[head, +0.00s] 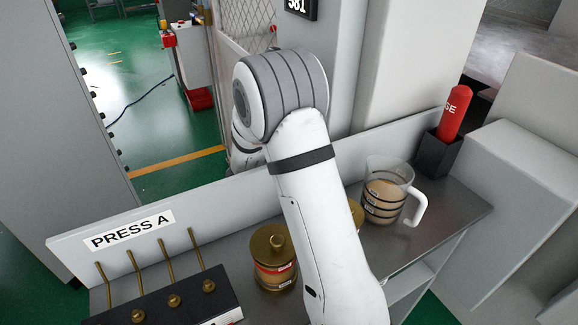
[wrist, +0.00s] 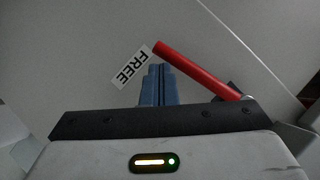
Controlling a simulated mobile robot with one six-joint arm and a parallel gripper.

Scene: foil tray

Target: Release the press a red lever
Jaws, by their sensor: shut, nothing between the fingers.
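In the wrist view, a red lever (wrist: 200,72) slants from near my fingertips down to a dark mount at the right. A white label reading FREE (wrist: 131,67) is on the grey panel beside the lever's upper left end. My gripper (wrist: 158,68) has blue fingers that are shut and empty. The fingertips are close to the lever's upper left end; I cannot tell whether they touch it. In the head view, my arm hides the gripper and the lever.
In the head view, a PRESS A sign (head: 130,230) is above several brass rods on a dark block (head: 170,301). A brass canister (head: 275,258), a handled jug (head: 386,192) and a red cylinder (head: 454,112) in a dark holder (head: 437,154) stand along the metal bench (head: 440,215).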

